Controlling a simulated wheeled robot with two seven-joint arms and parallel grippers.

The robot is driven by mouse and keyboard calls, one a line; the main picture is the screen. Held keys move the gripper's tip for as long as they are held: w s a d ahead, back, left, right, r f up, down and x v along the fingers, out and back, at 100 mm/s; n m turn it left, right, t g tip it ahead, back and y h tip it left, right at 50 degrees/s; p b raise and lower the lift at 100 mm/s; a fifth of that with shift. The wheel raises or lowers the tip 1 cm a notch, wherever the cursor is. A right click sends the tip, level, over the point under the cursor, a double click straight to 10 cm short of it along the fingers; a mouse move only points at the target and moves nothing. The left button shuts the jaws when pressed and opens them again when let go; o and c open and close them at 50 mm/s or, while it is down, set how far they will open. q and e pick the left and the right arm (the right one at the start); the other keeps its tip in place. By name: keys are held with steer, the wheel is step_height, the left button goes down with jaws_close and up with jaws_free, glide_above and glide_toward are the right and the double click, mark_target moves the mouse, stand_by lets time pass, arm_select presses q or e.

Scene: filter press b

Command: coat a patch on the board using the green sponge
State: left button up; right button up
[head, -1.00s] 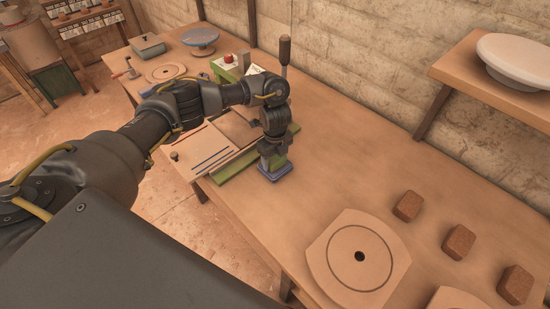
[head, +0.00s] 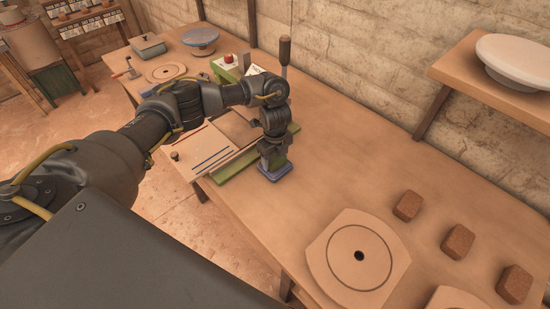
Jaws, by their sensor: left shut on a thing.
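My left gripper (head: 271,153) points straight down over the workbench and is shut on the green sponge (head: 278,162). Only a small part of the sponge shows below the fingers. It is at a small blue tray or pad (head: 275,173) on the bench; I cannot tell whether it touches the bottom. My right gripper is not in view.
A green-framed press (head: 238,166) with an upright wooden-handled lever (head: 284,52) stands beside the gripper. A square plate with a disc (head: 345,270) and several brown blocks (head: 408,206) lie to the right. The bench middle (head: 340,150) is clear.

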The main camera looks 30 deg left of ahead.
mark_target(275, 157)
arm_select(q)
step_height(275, 157, up, 7)
steer(key=p, duration=0.7)
steer(key=shift+f, duration=0.1)
stand_by(0.4)
stand_by(0.4)
